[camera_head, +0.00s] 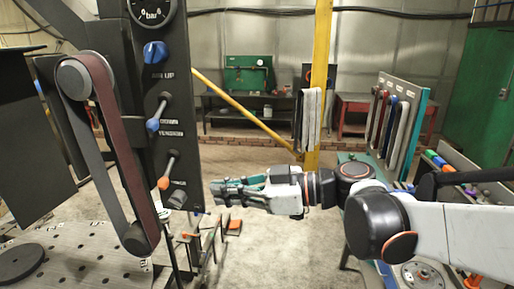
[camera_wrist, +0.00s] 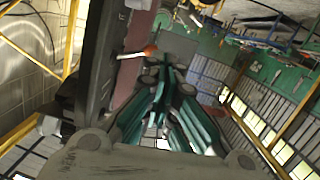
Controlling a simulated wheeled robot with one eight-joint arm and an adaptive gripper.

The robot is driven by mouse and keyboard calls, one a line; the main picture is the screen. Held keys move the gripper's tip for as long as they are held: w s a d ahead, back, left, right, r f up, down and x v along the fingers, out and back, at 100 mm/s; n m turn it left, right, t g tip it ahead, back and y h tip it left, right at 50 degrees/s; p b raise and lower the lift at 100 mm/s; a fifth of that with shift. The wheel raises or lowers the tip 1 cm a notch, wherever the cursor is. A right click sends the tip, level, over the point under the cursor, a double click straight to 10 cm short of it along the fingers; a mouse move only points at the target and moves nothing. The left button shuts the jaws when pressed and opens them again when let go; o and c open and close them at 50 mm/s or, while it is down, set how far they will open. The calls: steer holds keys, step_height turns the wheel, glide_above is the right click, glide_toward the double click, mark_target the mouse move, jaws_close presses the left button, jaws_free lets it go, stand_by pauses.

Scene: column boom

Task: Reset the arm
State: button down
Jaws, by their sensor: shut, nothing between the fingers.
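My gripper (camera_head: 228,190) is at the middle of the head view, pointing left, with its arm reaching in from the right. Its teal fingers are shut with nothing between them. In the wrist view the fingers (camera_wrist: 172,75) come together near the middle. The fingertips are close to the lower right edge of a dark control panel (camera_head: 175,110); I cannot tell whether they touch it. The panel has a gauge (camera_head: 152,8), a blue knob (camera_head: 155,52), a blue-tipped lever (camera_head: 158,112) and an orange-tipped lever (camera_head: 167,170). The orange-tipped lever (camera_wrist: 138,53) also shows in the wrist view.
A belt sander (camera_head: 125,150) stands left, over a perforated metal table (camera_head: 85,250). A yellow post (camera_head: 320,80) rises behind my arm. A rack of belts (camera_head: 397,120) and a tool bench (camera_head: 450,165) are at right. Open floor (camera_head: 265,245) lies below my gripper.

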steer(key=s+d+f+m+t+h+b, duration=0.1)
steer(key=s+d+f+m+h+b, duration=0.2)
steer(key=f, duration=0.5)
steer(key=s+d+f+m+t+h+b, duration=0.1)
steer(key=d+f+m+h+b, duration=0.25)
steer(key=d+f, duration=0.3)
steer(key=s+d+f+m+t+h+b, duration=0.15)
steer(key=d+f+m+b, duration=0.25)
steer(key=f, duration=0.4)
steer(key=s+d+f+m+h+b, duration=0.2)
steer(key=d+f+m+h+b, duration=0.1)
steer(key=d+f, duration=0.3)
steer(key=s+d+f+m+t+h+b, duration=0.1)
steer(key=s+d+f+m+h+b, duration=0.2)
steer(key=d, duration=0.6)
step_height(320, 180, down, 3)
steer(key=shift+s+d+f+m+h+b, duration=0.15)
steer(key=shift+m+h+b, duration=0.4)
steer(key=shift+h+b, duration=0.45)
